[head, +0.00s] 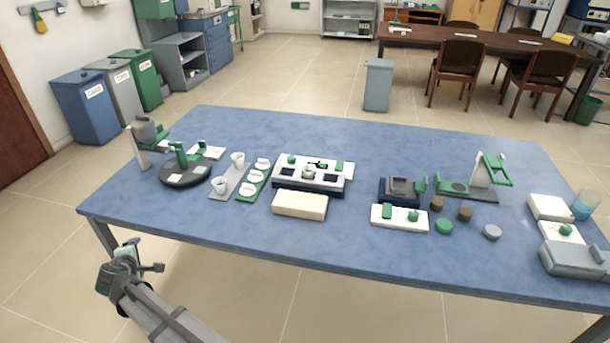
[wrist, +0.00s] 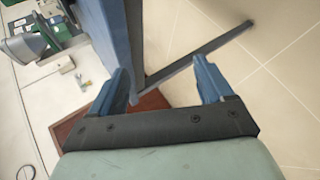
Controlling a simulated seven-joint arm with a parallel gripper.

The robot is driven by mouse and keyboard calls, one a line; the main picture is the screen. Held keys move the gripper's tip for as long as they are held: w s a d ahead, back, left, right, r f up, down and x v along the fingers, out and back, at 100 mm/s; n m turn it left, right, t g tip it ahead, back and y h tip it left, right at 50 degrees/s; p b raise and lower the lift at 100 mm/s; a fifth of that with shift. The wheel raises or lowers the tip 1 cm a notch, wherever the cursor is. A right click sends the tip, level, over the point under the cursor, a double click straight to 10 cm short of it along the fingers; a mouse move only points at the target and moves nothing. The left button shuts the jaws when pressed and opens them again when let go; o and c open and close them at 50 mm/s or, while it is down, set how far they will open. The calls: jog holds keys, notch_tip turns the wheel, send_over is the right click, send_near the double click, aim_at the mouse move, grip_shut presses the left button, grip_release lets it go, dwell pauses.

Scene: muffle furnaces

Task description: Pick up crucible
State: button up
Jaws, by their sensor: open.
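Two white cup-shaped crucibles stand upright on a grey tray (head: 231,181) at the left part of the blue table; one crucible (head: 237,159) is at the back, the other crucible (head: 219,185) at the front. A small grey cup (head: 309,171) sits in the white and dark blue block at the middle; I cannot tell if it is a crucible too. My gripper (head: 145,255) is off the table's front left edge, well away from the crucibles. In the wrist view my gripper (wrist: 162,67) is open, with nothing between its fingers. No crucible is clearly seen there.
A green tray (head: 254,184) with white lids lies right of the crucibles. A round dark stand (head: 185,174) is left of them. A cream block (head: 300,204) lies in front of the middle block. The table's front left (head: 150,212) is clear. Its edge also shows in the wrist view (wrist: 136,45).

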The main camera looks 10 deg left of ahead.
notch_tip(320, 180, up, 4)
jog(key=w+a+m, duration=0.1)
jog(key=a, duration=0.1)
jog(key=w+d+r+m+h, duration=0.1)
jog(key=w+d+m, duration=0.1)
jog(key=w, duration=0.2)
jog(key=w+d+r+m+h, duration=0.1)
jog(key=w+d+r+m, duration=0.1)
jog(key=w, duration=0.3)
jog(key=w+d+r+m+h, duration=0.1)
jog(key=w+d+m, duration=0.1)
jog(key=w, duration=0.3)
jog(key=shift+w+d+r+m+g, duration=0.15)
jog(key=shift+d+m+g, duration=0.25)
jog(key=shift+m, duration=0.4)
jog(key=w+d+r+m+g+h, duration=0.2)
jog(key=w+d+m, duration=0.3)
jog(key=w+d, duration=0.35)
notch_tip(320, 180, up, 13)
jog(key=m+g, duration=0.7)
jog(key=m, duration=0.8)
send_over(309, 167)
jog(key=s, duration=0.2)
jog(key=shift+h, duration=0.4)
jog(key=shift+d+f, duration=0.15)
jog(key=shift+f, duration=6.85)
jog(key=c, duration=1.2)
jog(key=shift+r, duration=0.1)
